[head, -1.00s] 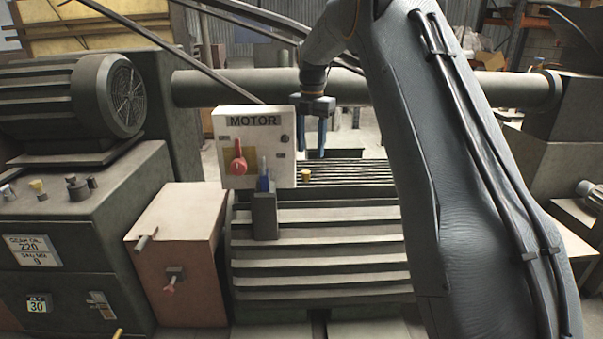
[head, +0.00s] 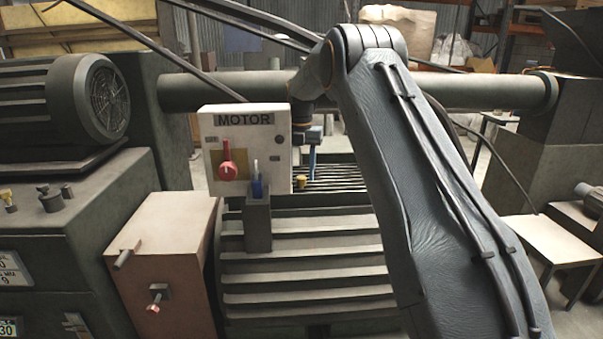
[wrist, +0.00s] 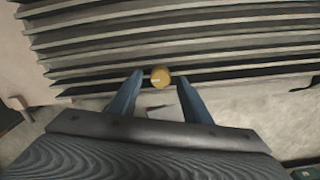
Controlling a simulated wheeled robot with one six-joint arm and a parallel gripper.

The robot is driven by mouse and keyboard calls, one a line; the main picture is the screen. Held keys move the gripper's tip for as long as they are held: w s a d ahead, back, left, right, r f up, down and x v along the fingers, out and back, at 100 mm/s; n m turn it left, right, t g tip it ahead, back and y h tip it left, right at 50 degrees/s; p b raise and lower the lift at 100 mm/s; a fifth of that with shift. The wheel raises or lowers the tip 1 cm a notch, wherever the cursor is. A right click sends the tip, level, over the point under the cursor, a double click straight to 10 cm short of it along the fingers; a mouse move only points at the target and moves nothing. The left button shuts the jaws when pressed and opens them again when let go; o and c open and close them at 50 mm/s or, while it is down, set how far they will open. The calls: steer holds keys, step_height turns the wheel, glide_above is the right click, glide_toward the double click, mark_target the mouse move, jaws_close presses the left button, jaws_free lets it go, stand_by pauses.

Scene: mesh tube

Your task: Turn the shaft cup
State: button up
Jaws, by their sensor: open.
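The shaft cup appears to be a small round yellow cap (head: 295,188) at the right edge of the motor box, over the ribbed motor housing (head: 305,255). In the wrist view the cap (wrist: 161,77) lies against the dark ribs, between the fingertip ends as seen from there. A pale mark shows on its face. My gripper (wrist: 160,80) is open, with one blue finger on each side of the cap in the picture; contact cannot be told. In the head view my gripper (head: 313,165) is just above and right of the cap, partly hidden by the motor box.
A thick horizontal pipe (head: 480,92) runs behind. A pinkish box (head: 165,240) stands left, a small table (head: 545,240) right.

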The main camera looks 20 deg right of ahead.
steer(key=shift+f, duration=0.5)
steer(key=c, duration=1)
steer(key=shift+c, duration=0.2)
steer(key=shift+m, duration=0.3)
